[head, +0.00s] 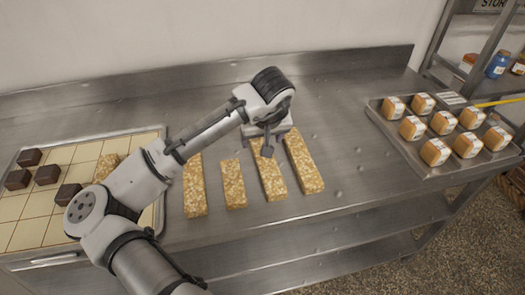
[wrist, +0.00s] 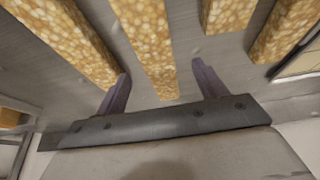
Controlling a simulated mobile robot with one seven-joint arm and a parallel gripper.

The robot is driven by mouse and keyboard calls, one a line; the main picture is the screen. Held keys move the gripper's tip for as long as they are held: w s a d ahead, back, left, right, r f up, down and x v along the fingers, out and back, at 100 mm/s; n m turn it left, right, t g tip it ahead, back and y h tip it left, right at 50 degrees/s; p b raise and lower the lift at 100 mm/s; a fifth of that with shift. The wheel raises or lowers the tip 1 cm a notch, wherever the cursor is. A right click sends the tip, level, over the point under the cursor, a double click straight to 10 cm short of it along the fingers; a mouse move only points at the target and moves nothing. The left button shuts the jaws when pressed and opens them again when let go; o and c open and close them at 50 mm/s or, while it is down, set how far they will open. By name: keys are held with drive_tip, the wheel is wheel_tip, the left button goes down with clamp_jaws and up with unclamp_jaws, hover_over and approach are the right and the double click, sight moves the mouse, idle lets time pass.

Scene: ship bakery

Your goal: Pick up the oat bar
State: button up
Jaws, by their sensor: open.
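Several golden, grainy oat bars lie side by side on the steel counter. My gripper (head: 267,150) is over the far end of one oat bar (head: 272,182), second from the right in the head view. In the wrist view my open gripper (wrist: 160,70) has this oat bar (wrist: 148,40) between its two fingers, with a gap on each side. I cannot tell how far the fingertips reach down. Neighbouring bars are the right one (head: 304,165), a shorter one (head: 232,185) and the leftmost one (head: 193,190). The right one is close to a finger in the wrist view (wrist: 65,40).
A tray (head: 30,232) at left holds dark brown blocks (head: 47,175) and another oat bar (head: 106,164), partly behind my arm. A metal tray (head: 410,158) at right holds several wrapped loaves (head: 435,152). A raised back edge (head: 350,60) runs behind the counter.

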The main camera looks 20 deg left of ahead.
drive_tip(key=x, duration=0.1)
drive_tip(key=p+x, duration=0.1)
drive_tip(key=x, duration=0.2)
drive_tip(key=shift+s+d+f, duration=0.15)
drive_tip(key=shift+d+f, duration=0.2)
drive_tip(key=shift+f, duration=0.15)
drive_tip(key=shift+c, duration=0.4)
drive_tip(key=c, duration=1.2)
drive_tip(key=shift+r, duration=0.1)
